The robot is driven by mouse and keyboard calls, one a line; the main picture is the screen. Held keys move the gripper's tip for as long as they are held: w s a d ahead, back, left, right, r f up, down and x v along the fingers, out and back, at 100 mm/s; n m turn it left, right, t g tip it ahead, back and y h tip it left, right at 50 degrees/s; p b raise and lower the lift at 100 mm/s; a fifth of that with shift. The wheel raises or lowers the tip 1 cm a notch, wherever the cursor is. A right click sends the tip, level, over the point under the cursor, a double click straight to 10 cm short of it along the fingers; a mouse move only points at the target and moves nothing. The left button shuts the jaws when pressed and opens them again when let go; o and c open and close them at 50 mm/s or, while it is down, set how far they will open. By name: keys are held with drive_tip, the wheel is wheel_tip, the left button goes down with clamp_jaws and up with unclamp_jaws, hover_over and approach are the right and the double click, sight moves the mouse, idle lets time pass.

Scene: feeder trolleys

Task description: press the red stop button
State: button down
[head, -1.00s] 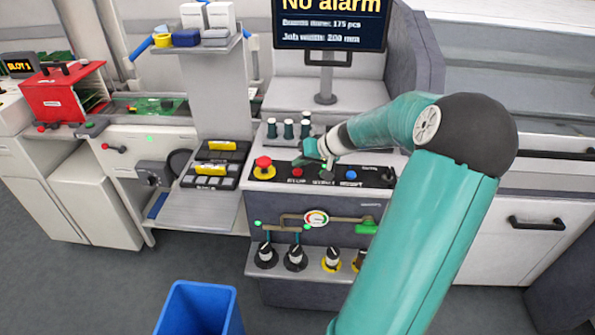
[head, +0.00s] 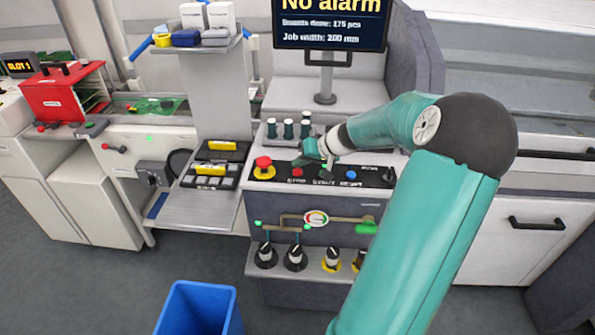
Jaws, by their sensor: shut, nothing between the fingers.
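The red stop button (head: 297,171) is a small red cap on the black control panel (head: 277,180), above the white label "STOP". My gripper (head: 302,160) is shut and empty. It reaches in from the right, just above and beside the red button in the picture. I cannot tell whether it touches the button. A blue button (head: 351,174) stands to the right over "RESET".
A larger red mushroom button on a yellow base (head: 263,167) stands left of the stop button. Several dark green-capped cylinders (head: 288,129) stand behind my gripper. A monitor (head: 330,25) reads "No alarm". A blue bin (head: 199,308) stands on the floor in front.

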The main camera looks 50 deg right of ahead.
sight(301, 172)
drive_tip(key=shift+f, duration=0.9)
idle(0.8)
drive_tip(key=shift+r, duration=3.4)
